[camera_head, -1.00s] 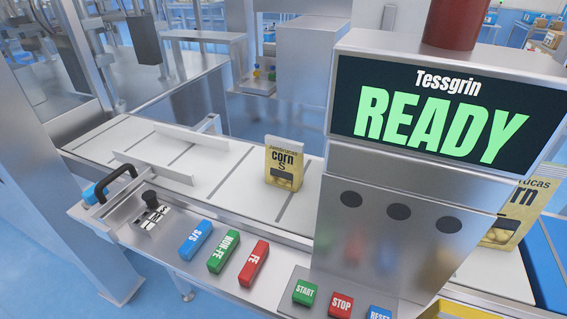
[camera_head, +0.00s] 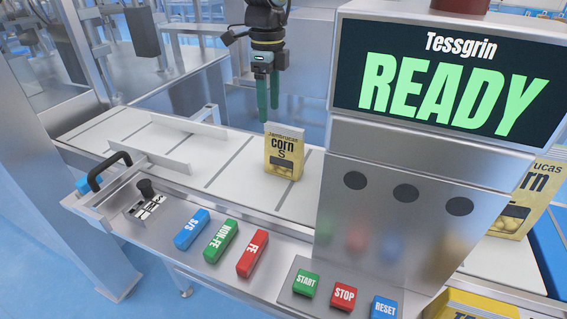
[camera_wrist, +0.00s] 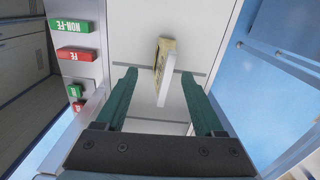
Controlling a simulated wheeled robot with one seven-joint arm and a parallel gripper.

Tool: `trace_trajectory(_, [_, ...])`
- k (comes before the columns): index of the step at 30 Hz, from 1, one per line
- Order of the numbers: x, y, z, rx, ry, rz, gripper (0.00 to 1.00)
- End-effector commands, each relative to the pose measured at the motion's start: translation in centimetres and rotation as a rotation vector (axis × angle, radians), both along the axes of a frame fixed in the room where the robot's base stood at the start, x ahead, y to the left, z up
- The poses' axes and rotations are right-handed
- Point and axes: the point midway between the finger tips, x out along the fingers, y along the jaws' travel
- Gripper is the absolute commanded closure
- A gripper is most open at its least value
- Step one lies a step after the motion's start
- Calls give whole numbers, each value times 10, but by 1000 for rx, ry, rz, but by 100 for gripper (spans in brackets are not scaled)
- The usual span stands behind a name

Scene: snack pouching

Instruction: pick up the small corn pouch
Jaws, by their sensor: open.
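The small corn pouch (camera_head: 284,153) stands upright on the white conveyor, its yellow and white front marked "corn S" facing the head camera. My gripper (camera_head: 267,117) is above the pouch, with its two green fingers pointing down and their tips near the pouch's top edge. In the wrist view the pouch (camera_wrist: 164,70) shows from above as a narrow slab. It lies ahead of and between the lines of the open fingers (camera_wrist: 165,78). The fingers hold nothing. I cannot tell whether a fingertip touches the pouch.
The metal detector housing (camera_head: 400,190) with a "READY" screen (camera_head: 447,95) stands right of the pouch. Guide rails (camera_head: 165,150) lie on the conveyor (camera_head: 225,165) to the left. Colored test blocks (camera_head: 221,242) sit along the front. A larger corn pouch (camera_head: 520,215) is beyond the housing.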

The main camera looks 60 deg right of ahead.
Motion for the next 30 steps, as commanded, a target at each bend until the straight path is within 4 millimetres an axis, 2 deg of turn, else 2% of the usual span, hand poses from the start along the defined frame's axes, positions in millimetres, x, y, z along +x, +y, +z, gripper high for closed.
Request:
trace_trajectory(1, [-12,-8,-1,0,3,-48,30])
trace_trajectory(4, [-23,-14,-4,2,6,-99,30])
trace_trajectory(12, [-24,-14,-42,3,6,-101,30])
trace_trajectory(20, [-25,-16,-62,2,6,-100,30])
trace_trajectory(27, [-27,-19,-96,3,6,-99,30])
trace_trajectory(30, [-26,-19,-104,1,5,-98,30])
